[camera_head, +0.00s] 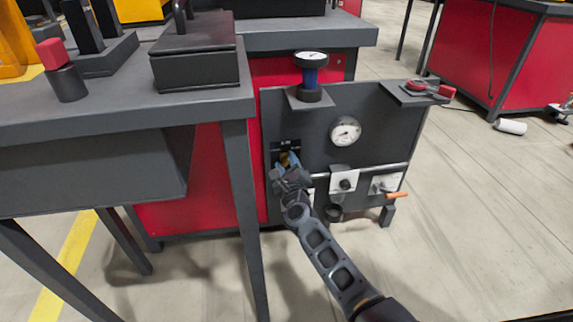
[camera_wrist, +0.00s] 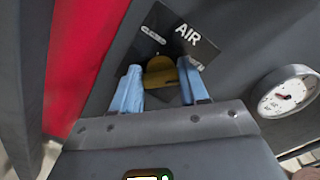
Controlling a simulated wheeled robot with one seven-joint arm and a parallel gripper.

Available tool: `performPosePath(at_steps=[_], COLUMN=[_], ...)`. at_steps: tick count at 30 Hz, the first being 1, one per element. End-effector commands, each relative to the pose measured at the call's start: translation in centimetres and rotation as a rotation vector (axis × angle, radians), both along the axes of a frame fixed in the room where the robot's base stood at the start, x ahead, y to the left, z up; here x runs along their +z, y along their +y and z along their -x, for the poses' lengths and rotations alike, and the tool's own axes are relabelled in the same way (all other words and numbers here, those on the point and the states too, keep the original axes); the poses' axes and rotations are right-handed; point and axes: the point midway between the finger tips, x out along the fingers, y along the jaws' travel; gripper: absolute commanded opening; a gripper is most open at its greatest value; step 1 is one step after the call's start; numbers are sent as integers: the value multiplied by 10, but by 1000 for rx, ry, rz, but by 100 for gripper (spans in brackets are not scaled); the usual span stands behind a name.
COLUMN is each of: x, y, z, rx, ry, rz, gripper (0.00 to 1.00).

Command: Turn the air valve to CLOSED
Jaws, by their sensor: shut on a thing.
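The air valve shows in the wrist view as a yellow-brass handle (camera_wrist: 160,73) in front of a dark plate with the white word AIR (camera_wrist: 188,36). In the head view the valve (camera_head: 285,158) is at the left side of a dark grey panel (camera_head: 300,215), mostly hidden by my gripper. My gripper (camera_wrist: 160,68) has its blue fingers on either side of the handle and is shut on it. The valve body behind the fingers is hidden, and I cannot read any OPEN or CLOSED mark.
A round gauge (camera_head: 346,131) sits right of the valve, with a blue-bodied gauge (camera_head: 311,72) above. White plates with knobs (camera_head: 344,181) and an orange lever (camera_head: 396,195) lie to the right. A grey table (camera_head: 130,108) stands close on the left, its leg (camera_head: 246,210) near my arm.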

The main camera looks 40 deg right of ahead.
Motion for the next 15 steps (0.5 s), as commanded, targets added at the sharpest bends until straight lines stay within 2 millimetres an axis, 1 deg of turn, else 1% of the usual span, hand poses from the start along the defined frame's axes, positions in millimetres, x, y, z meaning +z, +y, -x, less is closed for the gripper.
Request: performPosePath(at_steps=[8, 15], x=[0, 0], y=[0, 1], z=[0, 0], rx=[1, 1], ry=[15, 83], rz=[21, 121], gripper=[14, 14])
